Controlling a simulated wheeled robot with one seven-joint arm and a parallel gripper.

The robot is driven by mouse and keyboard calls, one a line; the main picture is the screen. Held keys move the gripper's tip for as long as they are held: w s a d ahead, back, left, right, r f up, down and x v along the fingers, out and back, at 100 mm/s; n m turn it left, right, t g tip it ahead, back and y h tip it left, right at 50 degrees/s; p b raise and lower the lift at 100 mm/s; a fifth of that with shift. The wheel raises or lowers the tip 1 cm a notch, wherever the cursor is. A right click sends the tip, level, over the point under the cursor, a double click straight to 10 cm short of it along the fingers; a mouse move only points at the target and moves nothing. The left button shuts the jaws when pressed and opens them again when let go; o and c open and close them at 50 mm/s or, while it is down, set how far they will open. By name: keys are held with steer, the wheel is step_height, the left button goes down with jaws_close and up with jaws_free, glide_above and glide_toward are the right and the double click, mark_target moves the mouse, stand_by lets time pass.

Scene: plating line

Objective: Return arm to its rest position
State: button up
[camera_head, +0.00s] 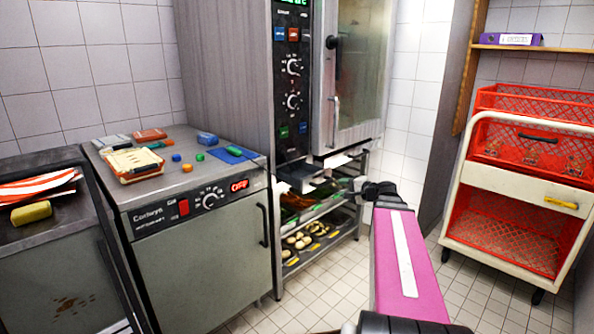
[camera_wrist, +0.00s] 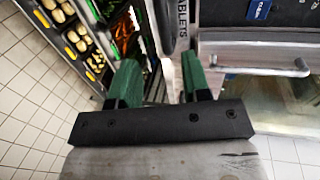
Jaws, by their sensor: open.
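My gripper (camera_wrist: 160,82) shows in the wrist view with two green-padded fingers spread apart. The gap between them is empty. It points toward the front of the oven and the tray rack (camera_wrist: 95,50) beside it. In the head view my arm (camera_head: 405,265), magenta with a white stripe, reaches up from the bottom toward the oven's lower edge.
The oven (camera_head: 340,75) stands above the rack (camera_head: 325,215) of food trays. A grey counter unit (camera_head: 200,245) at left carries small coloured items. A white cart (camera_head: 520,180) with red crates (camera_head: 535,150) stands at right. Tiled floor (camera_head: 335,290) is open between.

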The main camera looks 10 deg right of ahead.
steer(key=s+a+f+n+g+h, duration=0.1)
steer(key=s+a+f+n+g, duration=0.25)
steer(key=a+f, duration=0.35)
steer(key=s+a+f+n+g+h, duration=0.2)
steer(key=s+a+f+g, duration=0.25)
steer(key=f, duration=0.45)
steer(key=s+a+f+n+g+h, duration=0.2)
steer(key=s+f+n+g+h, duration=0.2)
steer(key=s+f, duration=0.4)
steer(key=shift+s+a+f+n+h, duration=0.35)
steer(key=shift+n+h, duration=0.2)
steer(key=shift+h, duration=0.45)
